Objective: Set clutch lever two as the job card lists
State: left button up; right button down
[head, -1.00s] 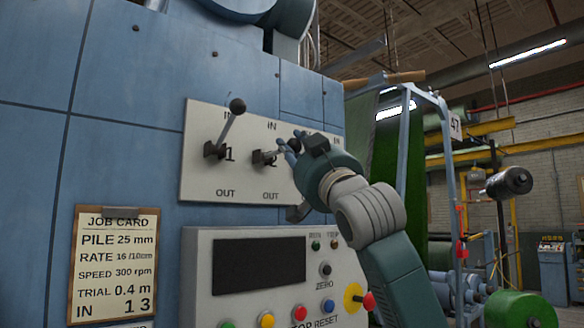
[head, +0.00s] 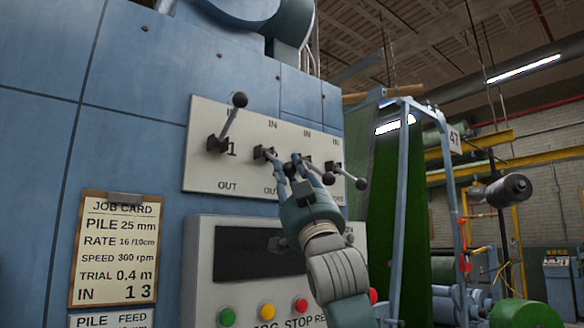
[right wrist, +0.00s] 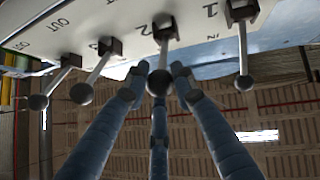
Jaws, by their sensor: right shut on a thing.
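Clutch lever two (head: 264,154) is on the white lever plate (head: 205,178), second from the left. Its stick slants outward and down to the right; its knob is hidden by my fingers in the head view. My right gripper (head: 287,166) is shut on it from below. In the right wrist view the dark knob of lever two (right wrist: 158,82) sits between the fingers of my right gripper (right wrist: 160,92). The job card (head: 117,250) reads PILE 25 mm, RATE 16/10cm, SPEED 300 rpm, TRIAL 0.4 m, IN 1 3. My left gripper is not in view.
Lever one (head: 232,118) points up toward IN. Levers three (head: 328,178) and four (head: 361,184) slant down to the right, close beside my fingers. Below is a control panel (head: 202,262) with a dark display and coloured buttons. Green turf hangs behind a blue frame (head: 405,190) at right.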

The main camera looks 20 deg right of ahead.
jog(key=shift+w+a+f, duration=0.1)
jog(key=shift+w+f, duration=0.2)
jog(key=shift+f, duration=0.1)
jog(key=c, duration=1.5)
grip_release()
jog(key=shift+o, duration=0.2)
jog(key=shift+w+a, duration=0.1)
jog(key=shift+w, duration=0.2)
jog(key=shift+s, duration=0.3)
jog(key=v, duration=1.1)
jog(key=shift+f, duration=0.35)
